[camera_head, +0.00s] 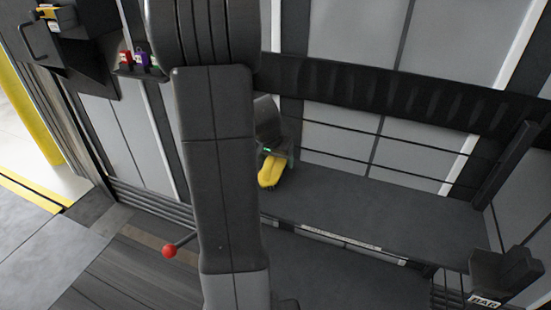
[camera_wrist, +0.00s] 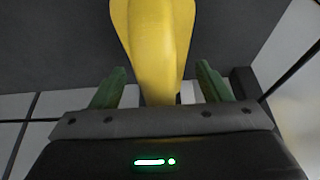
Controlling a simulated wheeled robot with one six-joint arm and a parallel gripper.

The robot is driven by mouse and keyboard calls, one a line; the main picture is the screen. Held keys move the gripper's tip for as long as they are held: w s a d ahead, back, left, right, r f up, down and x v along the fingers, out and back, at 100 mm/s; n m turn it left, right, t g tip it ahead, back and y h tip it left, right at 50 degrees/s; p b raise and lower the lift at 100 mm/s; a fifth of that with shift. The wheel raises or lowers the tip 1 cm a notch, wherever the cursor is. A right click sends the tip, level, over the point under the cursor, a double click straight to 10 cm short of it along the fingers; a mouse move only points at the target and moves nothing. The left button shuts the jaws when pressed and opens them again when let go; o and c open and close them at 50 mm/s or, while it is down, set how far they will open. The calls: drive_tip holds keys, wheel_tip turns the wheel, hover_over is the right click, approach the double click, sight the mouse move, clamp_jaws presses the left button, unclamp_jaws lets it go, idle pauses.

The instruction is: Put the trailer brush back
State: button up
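The yellow brush (camera_head: 269,174) lies over the dark grey shelf surface (camera_head: 370,200) in the head view, just below my gripper (camera_head: 274,152). Its far parts are partly hidden by my arm. In the wrist view the yellow body of the brush (camera_wrist: 153,35) runs from the top edge down between the two green fingers of my gripper (camera_wrist: 161,68). The fingers stand apart, with a gap visible on each side of the yellow part. No bristles can be made out clearly.
A red-knobbed lever (camera_head: 169,251) stands left of my arm. A small holder with coloured padlocks (camera_head: 141,62) and a dark box (camera_head: 75,45) with a handle are on the wall at upper left. A dark holder labelled "BAR" (camera_head: 500,275) is at lower right. The dark surface right of the brush is clear.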

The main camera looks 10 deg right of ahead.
drive_tip(key=shift+r, duration=0.1)
drive_tip(key=shift+r, duration=0.3)
drive_tip(key=p+v, duration=0.2)
drive_tip(key=v, duration=0.9)
drive_tip(key=shift+s+a+r, duration=0.1)
drive_tip(key=shift+r, duration=0.15)
drive_tip(key=shift+f, duration=0.15)
drive_tip(key=b+x, duration=0.2)
drive_tip(key=x, duration=1)
drive_tip(key=shift+f, duration=0.15)
wheel_tip(320, 180, up, 4)
drive_tip(key=shift+f+p, duration=0.2)
drive_tip(key=shift+p, duration=0.35)
drive_tip(key=shift+r, duration=0.45)
drive_tip(key=shift+f, duration=0.1)
